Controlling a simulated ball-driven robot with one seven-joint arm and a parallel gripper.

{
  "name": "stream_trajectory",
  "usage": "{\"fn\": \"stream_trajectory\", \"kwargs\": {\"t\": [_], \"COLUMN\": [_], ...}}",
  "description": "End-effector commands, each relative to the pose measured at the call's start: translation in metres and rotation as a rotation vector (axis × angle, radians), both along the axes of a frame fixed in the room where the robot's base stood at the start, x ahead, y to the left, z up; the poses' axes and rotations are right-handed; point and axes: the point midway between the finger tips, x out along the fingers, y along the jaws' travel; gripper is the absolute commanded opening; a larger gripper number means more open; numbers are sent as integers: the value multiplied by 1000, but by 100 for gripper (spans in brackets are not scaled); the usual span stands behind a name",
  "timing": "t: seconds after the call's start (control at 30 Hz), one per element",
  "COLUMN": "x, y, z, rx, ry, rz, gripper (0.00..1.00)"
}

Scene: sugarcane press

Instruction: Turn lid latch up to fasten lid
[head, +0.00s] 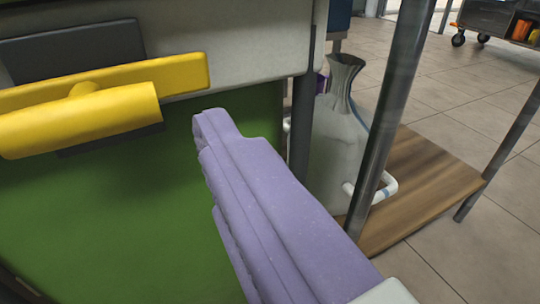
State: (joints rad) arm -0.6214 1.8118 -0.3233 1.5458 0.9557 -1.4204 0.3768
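A yellow latch (84,119) is on the upper left, with a thick rounded grip lying nearly level in front of a flat yellow bar (178,74). Dark grey plates show behind and below it. It sits where a pale grey upper body (235,45) meets a green panel (110,215). My gripper (212,122) has purple fingers reaching in from the lower right. They look shut, with only a seam between them and nothing held. The tips are right of and slightly below the latch's grip, apart from it in the picture. The latch's left end is cut off.
A white jug (338,135) stands behind a metal leg (392,105) on a wooden shelf (430,185) to the right. A dark upright post (301,125) edges the green panel. A cart (495,20) is far off at top right. Tiled floor is open beyond.

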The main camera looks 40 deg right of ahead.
Motion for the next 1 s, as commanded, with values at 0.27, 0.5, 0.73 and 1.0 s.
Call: {"fn": "stream_trajectory", "kwargs": {"t": [0.27, 0.5, 0.73, 1.0], "x": [24, 59, 67, 67], "y": [-14, -25, -28, -27], "z": [-7, -6, -4, -4], "rx": [-19, -19, -17, -18], "ry": [-13, -10, -8, -8], "rz": [7, 7, 6, 7], "gripper": [100, 100, 100, 68]}}
